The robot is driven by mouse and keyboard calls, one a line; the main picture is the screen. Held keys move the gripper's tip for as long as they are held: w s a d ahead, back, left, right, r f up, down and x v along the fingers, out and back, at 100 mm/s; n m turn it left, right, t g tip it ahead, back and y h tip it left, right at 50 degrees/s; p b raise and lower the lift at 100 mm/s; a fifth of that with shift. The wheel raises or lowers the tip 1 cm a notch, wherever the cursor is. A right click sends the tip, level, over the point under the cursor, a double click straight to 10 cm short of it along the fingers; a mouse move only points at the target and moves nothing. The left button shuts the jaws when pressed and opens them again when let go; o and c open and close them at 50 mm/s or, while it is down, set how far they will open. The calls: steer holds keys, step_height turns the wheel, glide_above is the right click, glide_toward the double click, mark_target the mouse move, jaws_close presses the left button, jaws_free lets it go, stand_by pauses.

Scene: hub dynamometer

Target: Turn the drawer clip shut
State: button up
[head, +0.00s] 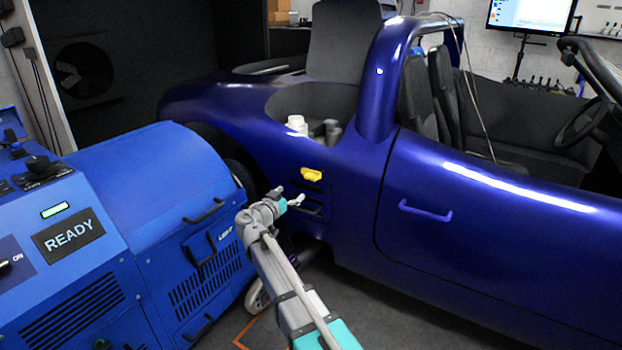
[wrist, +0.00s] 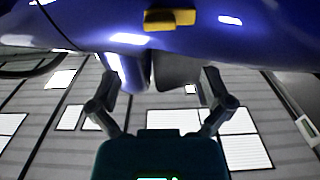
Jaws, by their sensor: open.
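A small yellow piece (head: 311,174) sits on the side of the blue car, above dark vent slots. It also shows at the top of the wrist view (wrist: 170,18). It may be the clip, but I cannot tell for sure, nor which way it is turned. My gripper (head: 289,196) is open, with nothing between its fingers, just below and left of the yellow piece in the head view. In the wrist view the two fingers (wrist: 158,80) are spread apart, and the yellow piece lies beyond them, apart from both.
The blue dynamometer cabinet (head: 165,190) with a READY sign (head: 69,236) and black handles stands at left, close to my arm. The blue car body (head: 480,215) fills the right. A white bottle (head: 297,125) stands in the car's rear recess. Floor shows at lower right.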

mark_target(309, 178)
steer(key=x, duration=1.1)
steer(key=shift+w+d, duration=0.15)
steer(key=shift+d, duration=0.05)
steer(key=c, duration=1.1)
steer(key=shift+c, duration=0.2)
